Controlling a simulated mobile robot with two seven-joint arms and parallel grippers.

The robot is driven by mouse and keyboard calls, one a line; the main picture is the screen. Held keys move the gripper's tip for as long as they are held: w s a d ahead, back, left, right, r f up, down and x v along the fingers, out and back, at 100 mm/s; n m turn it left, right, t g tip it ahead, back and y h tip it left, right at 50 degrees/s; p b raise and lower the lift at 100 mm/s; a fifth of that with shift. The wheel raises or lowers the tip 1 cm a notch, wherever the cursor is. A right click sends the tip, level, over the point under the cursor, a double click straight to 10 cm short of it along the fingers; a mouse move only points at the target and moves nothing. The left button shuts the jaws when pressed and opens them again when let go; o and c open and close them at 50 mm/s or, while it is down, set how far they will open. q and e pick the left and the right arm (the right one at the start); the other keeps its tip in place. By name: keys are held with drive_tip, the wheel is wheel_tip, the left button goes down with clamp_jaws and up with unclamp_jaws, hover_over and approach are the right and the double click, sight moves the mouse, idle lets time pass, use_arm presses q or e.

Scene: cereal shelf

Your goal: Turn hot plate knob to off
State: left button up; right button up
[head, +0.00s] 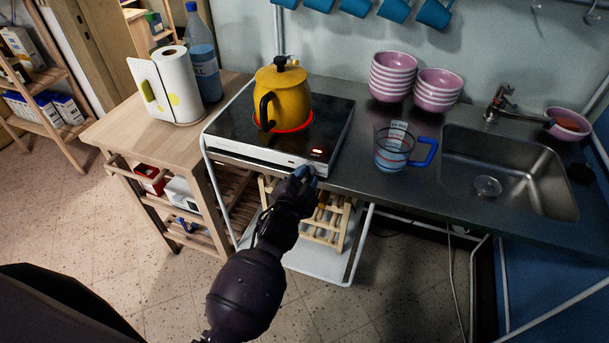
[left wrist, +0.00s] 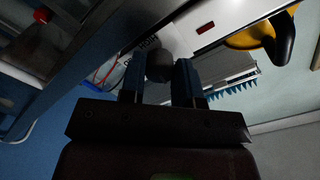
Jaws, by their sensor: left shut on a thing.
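The hot plate (head: 222,140) sits on the counter with a black top and a white front edge. A red ring glows under the yellow kettle (head: 282,95) on it, and a small red display (head: 317,152) is lit. My left gripper (head: 305,173) is at the right part of the hot plate's front edge. In the left wrist view, its two blue fingers (left wrist: 158,80) are shut on a dark round knob (left wrist: 160,65). The knob is hidden behind the gripper in the head view, and its turn position cannot be read. My right gripper is not in view.
A measuring jug (head: 392,150) with a blue handle stands right of the hot plate, before pink bowls (head: 392,77) and the sink (head: 510,170). A paper towel roll (head: 177,85) and blue bottle (head: 203,60) stand on the wooden cart (head: 125,125). A wooden rack (head: 322,222) is below.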

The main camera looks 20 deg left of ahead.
use_arm(q)
drive_tip(key=shift+n, duration=0.8)
drive_tip(key=shift+p, duration=0.3)
drive_tip(key=o, duration=0.9)
drive_tip(key=shift+o, duration=0.2)
drive_tip(key=s, duration=1.1)
drive_tip(key=shift+a, duration=0.15)
drive_tip(key=s+a+f+n+g, duration=0.6)
drive_tip(key=s+a+f, duration=0.4)
drive_tip(key=s, duration=0.5)
drive_tip(key=shift+f+n+y, duration=0.4)
drive_tip(key=shift+f+n, duration=0.2)
drive_tip(key=shift+f, duration=0.1)
